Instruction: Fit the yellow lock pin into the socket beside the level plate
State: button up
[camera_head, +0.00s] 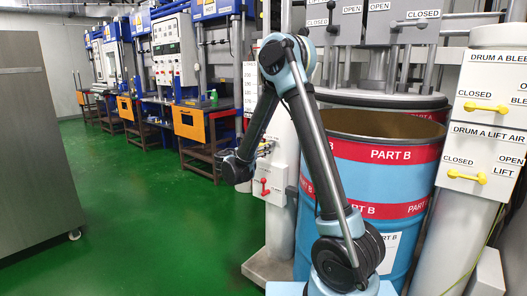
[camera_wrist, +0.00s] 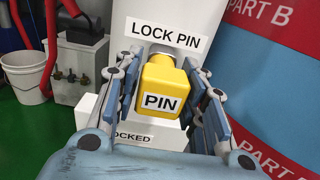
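The yellow lock pin (camera_wrist: 161,90), a block with "PIN" on its face, is in the middle of the wrist view. My gripper (camera_wrist: 164,68) has a finger on each side of it, close against its sides. Behind the block, a narrower yellow neck runs towards a grey ring on the white post, under a "LOCK PIN" sign (camera_wrist: 166,34). How deep it sits there is hidden. In the head view my gripper (camera_head: 240,168) is beside the white post, and the pin is hard to make out. I cannot identify the level plate.
A white ledge (camera_wrist: 170,135) with a partly covered "LOCKED" label lies below the pin. The blue and red PART B drum (camera_head: 385,185) stands close on the right. A white bucket (camera_wrist: 28,76) is at left. Green floor (camera_head: 150,225) is clear left of the arm.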

jog(key=c, duration=0.5)
jog(key=shift+c, duration=0.2)
jog(key=shift+v, duration=2.45)
jog(key=shift+v, duration=1.95)
